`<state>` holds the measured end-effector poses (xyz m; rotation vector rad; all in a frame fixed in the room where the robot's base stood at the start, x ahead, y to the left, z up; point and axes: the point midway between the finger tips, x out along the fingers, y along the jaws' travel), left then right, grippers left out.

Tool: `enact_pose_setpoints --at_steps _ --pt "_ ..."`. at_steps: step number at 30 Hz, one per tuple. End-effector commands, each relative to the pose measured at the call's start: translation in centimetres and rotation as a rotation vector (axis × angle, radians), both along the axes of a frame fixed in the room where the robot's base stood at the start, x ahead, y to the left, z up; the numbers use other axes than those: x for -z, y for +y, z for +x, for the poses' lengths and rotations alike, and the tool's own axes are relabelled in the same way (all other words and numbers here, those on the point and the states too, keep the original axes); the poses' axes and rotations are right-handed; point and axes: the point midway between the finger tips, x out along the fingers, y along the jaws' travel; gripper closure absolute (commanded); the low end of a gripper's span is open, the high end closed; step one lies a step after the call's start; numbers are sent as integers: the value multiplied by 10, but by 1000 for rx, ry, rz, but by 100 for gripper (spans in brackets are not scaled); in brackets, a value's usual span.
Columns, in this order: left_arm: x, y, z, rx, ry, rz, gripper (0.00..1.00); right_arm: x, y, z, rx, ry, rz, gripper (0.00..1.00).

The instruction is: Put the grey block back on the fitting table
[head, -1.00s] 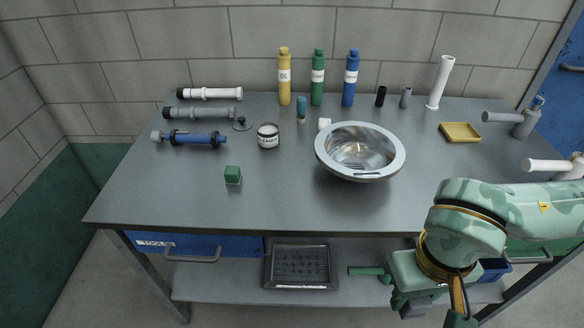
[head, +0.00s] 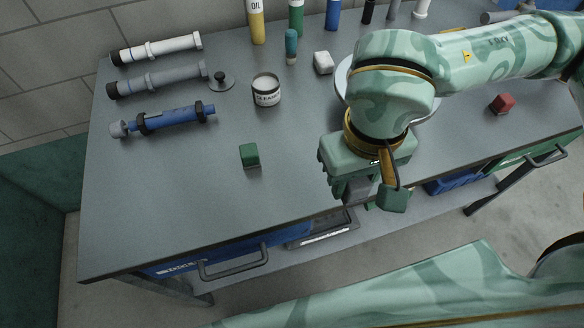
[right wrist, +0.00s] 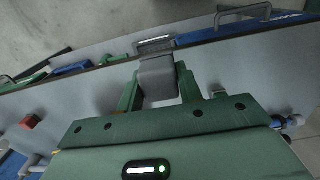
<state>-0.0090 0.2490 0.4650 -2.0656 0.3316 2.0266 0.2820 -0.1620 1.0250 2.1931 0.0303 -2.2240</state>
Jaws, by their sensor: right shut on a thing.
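The fitting table (head: 190,200) has a grey top and fills the middle of the head view. My right gripper (head: 358,192) is over its front edge, pointing down. In the right wrist view, the right gripper (right wrist: 160,90) is shut on the grey block (right wrist: 157,78), which sits between its fingers. The block is held in the air; its height over the table top is hard to tell. In the head view the block is mostly hidden by the gripper. My left gripper is not in view.
A green block (head: 249,155) stands left of the gripper. A red block (head: 502,103) lies to the right. A tin (head: 267,89), a white block (head: 323,63) and several pipe fittings (head: 165,119) stand further back. My arm partly covers the steel bowl (head: 342,82). The front left top is clear.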

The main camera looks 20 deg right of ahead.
Motion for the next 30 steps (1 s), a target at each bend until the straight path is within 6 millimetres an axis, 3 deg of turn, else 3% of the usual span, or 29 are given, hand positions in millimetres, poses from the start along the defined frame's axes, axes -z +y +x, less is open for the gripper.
enact_pose_setpoints --at_steps 1,5,9,13,18,25,30 --pt "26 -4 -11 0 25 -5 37 18 2 6 -2 5 2 86" --pt "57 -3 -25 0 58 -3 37 23 4 12 -8 9 0 86" --pt "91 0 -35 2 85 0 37 35 13 36 -7 14 1 86" --pt "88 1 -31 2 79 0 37 41 27 70 -4 12 -1 86" --pt "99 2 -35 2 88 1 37 75 38 98 -7 11 -1 86" --pt "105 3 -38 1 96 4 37 93 43 114 -7 7 -1 86" --pt "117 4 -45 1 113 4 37 123 45 119 -8 12 -1 86"
